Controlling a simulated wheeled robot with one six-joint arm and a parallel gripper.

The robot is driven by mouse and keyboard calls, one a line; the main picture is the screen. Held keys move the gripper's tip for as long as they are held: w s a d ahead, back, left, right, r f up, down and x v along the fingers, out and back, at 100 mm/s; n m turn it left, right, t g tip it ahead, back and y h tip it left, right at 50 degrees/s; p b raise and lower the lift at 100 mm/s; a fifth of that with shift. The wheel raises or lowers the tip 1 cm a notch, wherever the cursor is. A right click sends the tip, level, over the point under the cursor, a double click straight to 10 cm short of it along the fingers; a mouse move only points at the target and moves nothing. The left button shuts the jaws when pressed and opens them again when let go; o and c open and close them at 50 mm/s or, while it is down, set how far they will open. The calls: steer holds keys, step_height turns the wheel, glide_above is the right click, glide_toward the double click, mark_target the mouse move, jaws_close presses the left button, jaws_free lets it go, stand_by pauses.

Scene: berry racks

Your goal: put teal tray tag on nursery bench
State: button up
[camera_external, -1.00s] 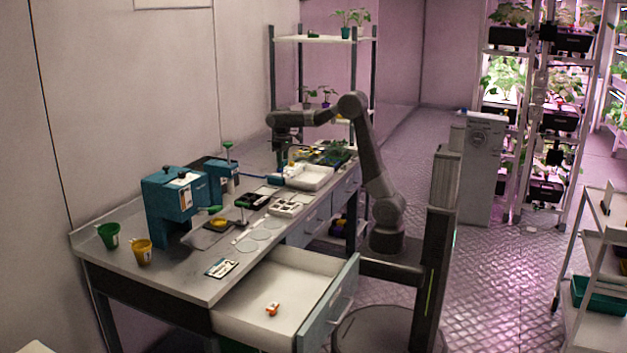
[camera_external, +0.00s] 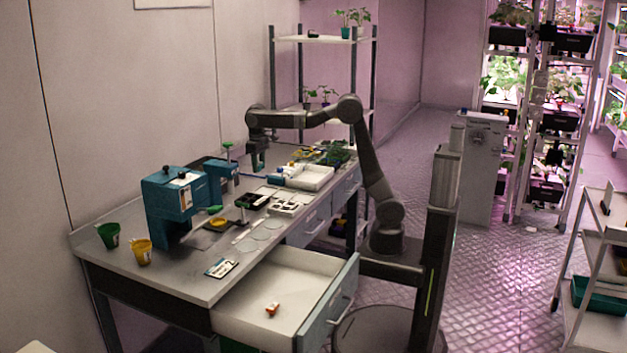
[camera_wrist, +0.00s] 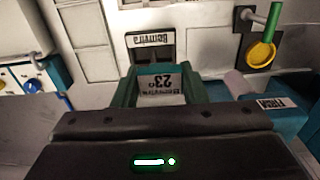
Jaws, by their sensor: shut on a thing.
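My gripper (camera_external: 258,158) is over the far left part of the grey bench (camera_external: 185,278), close to the wall. In the wrist view its two dark green fingers (camera_wrist: 160,88) are shut on a small tag (camera_wrist: 163,84), white with a teal upper edge and printed with an upside-down "23". I take it to be the teal tray tag. The tag is too small to make out in the external view. From these views I cannot tell whether it touches the bench.
Teal machines (camera_external: 172,200) stand left of my gripper. Green (camera_external: 108,235) and yellow (camera_external: 142,252) cups stand at the near left. An open drawer (camera_external: 250,318) sticks out in front.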

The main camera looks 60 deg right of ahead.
steer(key=s+a, duration=0.4)
steer(key=a, duration=0.8)
glide_above(293, 323)
step_height(293, 323, down, 23)
steer(key=shift+f, duration=4.8)
steer(key=shift+f, duration=0.1)
